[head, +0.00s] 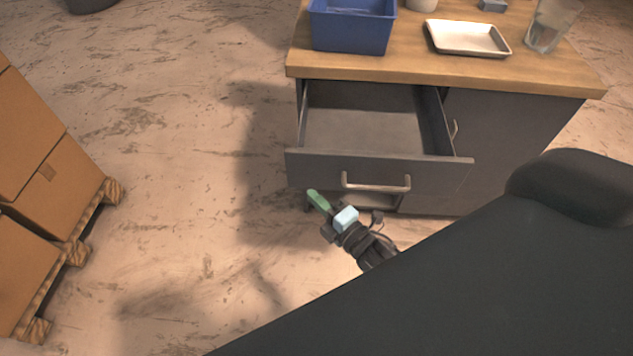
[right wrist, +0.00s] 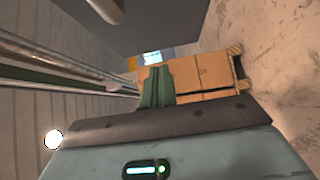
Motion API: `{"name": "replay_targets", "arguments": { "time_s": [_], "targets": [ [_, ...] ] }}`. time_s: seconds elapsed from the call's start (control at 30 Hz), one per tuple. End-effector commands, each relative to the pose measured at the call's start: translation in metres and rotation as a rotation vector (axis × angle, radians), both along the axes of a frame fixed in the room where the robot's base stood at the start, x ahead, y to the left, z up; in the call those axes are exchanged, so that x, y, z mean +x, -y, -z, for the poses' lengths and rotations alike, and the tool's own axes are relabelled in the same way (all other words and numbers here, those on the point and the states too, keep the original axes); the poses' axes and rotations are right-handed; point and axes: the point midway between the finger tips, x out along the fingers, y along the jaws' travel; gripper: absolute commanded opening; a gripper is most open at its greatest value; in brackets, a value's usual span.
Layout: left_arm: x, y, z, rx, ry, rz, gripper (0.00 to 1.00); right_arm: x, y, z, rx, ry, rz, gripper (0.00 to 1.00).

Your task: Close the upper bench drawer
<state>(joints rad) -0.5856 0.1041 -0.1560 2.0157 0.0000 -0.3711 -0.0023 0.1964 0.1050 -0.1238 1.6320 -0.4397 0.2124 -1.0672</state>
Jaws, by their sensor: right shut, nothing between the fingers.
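The upper bench drawer (head: 380,172) is pulled out of the dark grey bench under its wooden top, and its inside looks empty. A metal bar handle (head: 376,186) runs across its front. My right gripper (head: 314,196) is in front of and below the drawer's left front corner, left of the handle. Its green fingers are shut with nothing between them, and they also show in the right wrist view (right wrist: 156,88). I cannot tell whether they touch the drawer front. My left gripper is not in view.
On the wooden benchtop (head: 430,70) stand a blue bin (head: 352,28), a white tray (head: 467,38) and a clear glass (head: 550,28). Cardboard boxes (head: 40,170) on a pallet stand at the left. The floor between boxes and bench is clear.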

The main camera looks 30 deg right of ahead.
Motion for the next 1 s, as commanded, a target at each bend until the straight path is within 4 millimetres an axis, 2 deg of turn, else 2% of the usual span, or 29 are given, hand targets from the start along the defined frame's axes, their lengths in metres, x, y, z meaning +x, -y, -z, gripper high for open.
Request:
{"name": "replay_targets", "arguments": {
  "time_s": [0.1,0.3,0.83,1.0],
  "targets": [
    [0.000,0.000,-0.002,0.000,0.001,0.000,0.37,0.019,0.004,-0.001,-0.003,0.002,0.000,0.00],
    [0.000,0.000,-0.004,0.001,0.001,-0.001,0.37,0.037,0.015,-0.001,-0.001,0.001,0.000,0.00],
    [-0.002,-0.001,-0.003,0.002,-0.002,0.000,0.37,0.043,0.020,0.000,0.000,0.000,0.000,0.00],
    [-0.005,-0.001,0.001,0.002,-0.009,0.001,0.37,0.052,0.026,0.001,-0.002,-0.001,0.000,0.00]
  ]
}}
